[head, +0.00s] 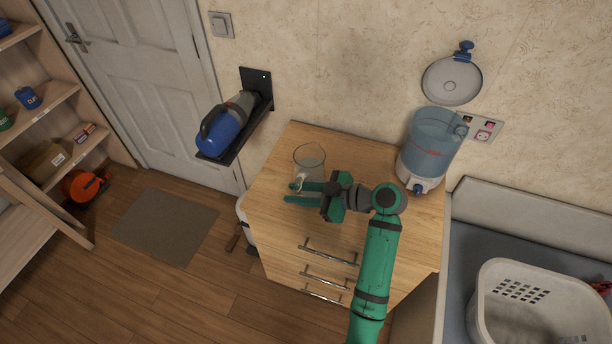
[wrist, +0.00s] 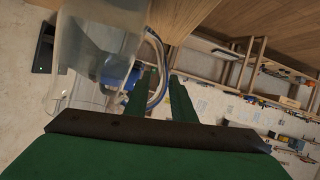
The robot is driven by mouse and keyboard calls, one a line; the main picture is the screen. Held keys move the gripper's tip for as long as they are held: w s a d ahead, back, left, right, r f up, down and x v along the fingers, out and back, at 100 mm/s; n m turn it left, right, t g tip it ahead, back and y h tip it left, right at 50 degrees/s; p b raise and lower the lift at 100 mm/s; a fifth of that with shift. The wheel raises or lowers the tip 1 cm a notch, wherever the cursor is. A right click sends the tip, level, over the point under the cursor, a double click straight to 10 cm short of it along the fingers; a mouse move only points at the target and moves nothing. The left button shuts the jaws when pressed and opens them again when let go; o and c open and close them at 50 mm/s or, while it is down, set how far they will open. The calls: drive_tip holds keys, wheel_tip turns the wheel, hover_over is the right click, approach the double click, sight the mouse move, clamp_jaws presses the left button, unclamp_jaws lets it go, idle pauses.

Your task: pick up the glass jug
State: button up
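The clear glass jug (head: 309,158) stands upright at the left back of the wooden drawer cabinet's top. In the wrist view its transparent body (wrist: 85,45) fills the upper left. Its curved handle shows beside the body, at the fingers. My gripper (head: 292,192) is at the jug's front side, its fingers pointing left across the lower part of the jug. In the wrist view my gripper (wrist: 162,85) has its two fingers apart with a visible gap. The handle's curve lies at this gap; whether it touches either finger I cannot tell.
A water dispenser (head: 431,146) stands at the cabinet's (head: 275,204) back right. A blue handheld vacuum (head: 222,130) hangs on a black wall bracket to the left. A white basket (head: 500,315) is at the lower right. The cabinet top's front left is bare.

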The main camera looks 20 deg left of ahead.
drive_tip(key=x, duration=0.3)
drive_tip(key=shift+w+f, duration=0.15)
drive_tip(key=shift+f, duration=0.05)
drive_tip(key=shift+a, duration=0.15)
clamp_jaws()
drive_tip(key=shift+r, duration=0.15)
idle(0.9)
